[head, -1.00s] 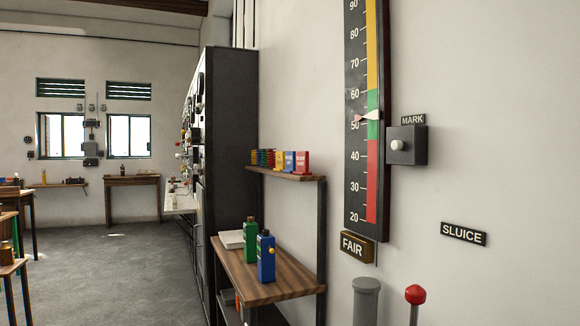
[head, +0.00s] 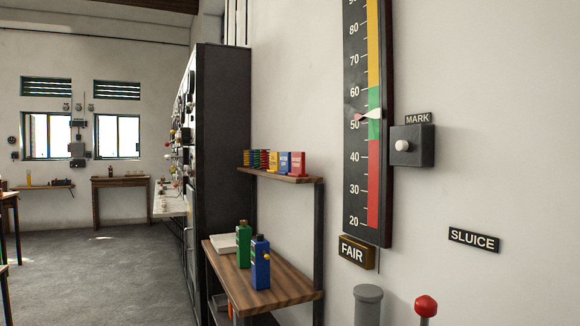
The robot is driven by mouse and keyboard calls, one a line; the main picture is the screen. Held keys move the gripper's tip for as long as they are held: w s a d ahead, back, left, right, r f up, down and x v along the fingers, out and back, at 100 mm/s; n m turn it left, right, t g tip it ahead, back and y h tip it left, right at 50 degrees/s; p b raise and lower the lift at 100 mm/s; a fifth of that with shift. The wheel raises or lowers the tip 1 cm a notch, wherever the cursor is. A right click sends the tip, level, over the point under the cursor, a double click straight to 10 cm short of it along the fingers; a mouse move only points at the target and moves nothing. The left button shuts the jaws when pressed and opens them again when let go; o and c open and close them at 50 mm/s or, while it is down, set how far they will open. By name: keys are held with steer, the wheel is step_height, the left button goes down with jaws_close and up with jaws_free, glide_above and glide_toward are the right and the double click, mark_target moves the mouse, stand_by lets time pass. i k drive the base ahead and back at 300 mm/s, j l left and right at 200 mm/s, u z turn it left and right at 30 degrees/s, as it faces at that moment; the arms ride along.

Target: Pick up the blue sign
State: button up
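A small blue sign (head: 284,161) stands on the narrow wooden upper shelf (head: 292,178) by the wall, in the head view. A yellow sign (head: 271,160) is just left of it and a red sign (head: 298,163) just right of it. The lettering on the blue sign is too small to read. My gripper is not in view.
Below is a wooden shelf (head: 285,289) with a green bottle (head: 243,245) and a blue bottle (head: 260,262). A dark cabinet (head: 222,150) stands behind. A gauge (head: 356,200) and a switch box (head: 412,146) jut from the right wall.

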mark_target(285, 157)
steer(key=i+j+z, duration=0.15)
steer(key=i+j, duration=0.2)
steer(key=i+j+z, duration=0.15)
steer(key=i+j, duration=0.2)
steer(key=i+j+z, duration=0.15)
steer(key=i+j, duration=0.15)
steer(key=j, duration=0.2)
steer(key=i+j+z, duration=0.2)
steer(key=j, duration=0.25)
steer(key=i, duration=0.1)
